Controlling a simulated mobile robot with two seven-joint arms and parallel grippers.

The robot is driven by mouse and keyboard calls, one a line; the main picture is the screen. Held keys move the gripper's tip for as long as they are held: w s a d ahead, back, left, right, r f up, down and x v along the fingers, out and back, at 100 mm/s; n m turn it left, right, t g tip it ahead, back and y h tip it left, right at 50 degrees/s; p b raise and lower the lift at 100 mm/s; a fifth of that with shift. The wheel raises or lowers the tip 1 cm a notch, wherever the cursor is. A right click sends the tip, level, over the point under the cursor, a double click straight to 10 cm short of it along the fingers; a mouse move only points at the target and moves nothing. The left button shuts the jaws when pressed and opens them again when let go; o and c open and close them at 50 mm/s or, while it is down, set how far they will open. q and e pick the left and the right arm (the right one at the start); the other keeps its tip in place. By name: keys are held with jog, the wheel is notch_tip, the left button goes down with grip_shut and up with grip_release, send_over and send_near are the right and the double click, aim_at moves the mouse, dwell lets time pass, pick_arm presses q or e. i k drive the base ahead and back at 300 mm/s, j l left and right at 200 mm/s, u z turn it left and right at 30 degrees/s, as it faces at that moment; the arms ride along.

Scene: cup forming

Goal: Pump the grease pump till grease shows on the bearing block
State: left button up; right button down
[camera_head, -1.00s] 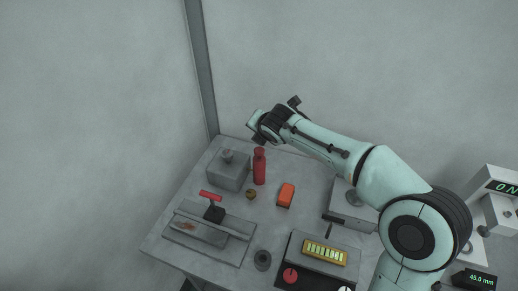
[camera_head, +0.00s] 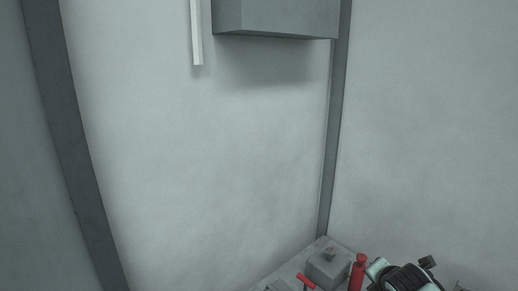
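At the bottom edge of the head view a red T-shaped handle (camera_head: 306,281) shows; what it stands on is mostly cut off. Behind it is a grey box with a knob on top (camera_head: 328,267), and beside that a red bottle (camera_head: 357,273). I cannot tell the bearing block for sure, and I see no grease. The end of my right arm (camera_head: 400,277) is at the bottom right, just right of the red bottle; its fingers cannot be made out. My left gripper is not in view.
Only the far corner of the grey table (camera_head: 289,269) shows. A grey wall box (camera_head: 275,18) and a pale vertical strip (camera_head: 196,32) are high up. Dark posts (camera_head: 337,130) line the walls. The space above the table corner is clear.

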aim_at(361, 258)
jog(key=k+j, duration=0.15)
jog(key=k, duration=0.3)
jog(key=k+j, duration=0.2)
jog(key=k, duration=0.25)
